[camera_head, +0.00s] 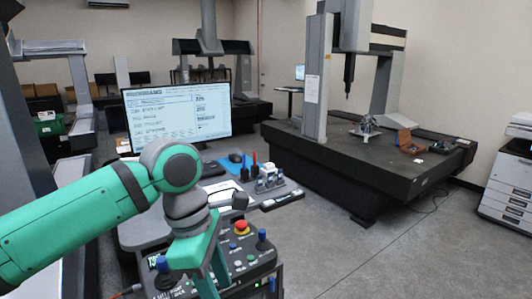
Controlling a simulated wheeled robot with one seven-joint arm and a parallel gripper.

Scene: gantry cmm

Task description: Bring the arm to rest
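My green and grey arm reaches in from the left edge to a round grey and green joint at the picture's middle left. Below that joint, its end, with my gripper (203,258), points down in front of the control box (248,262). The green parts there run off toward the bottom edge. The fingertips are not clear, so I cannot tell whether it is open or shut. I see nothing held. I cannot tell whether it touches the box.
A desk with a monitor (178,113), a dark mouse (236,157) and a tray of small probes (270,180) lies behind my arm. A measuring machine with a dark table (340,160) stands at the right, a printer (508,190) at the far right. The floor (400,255) front right is clear.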

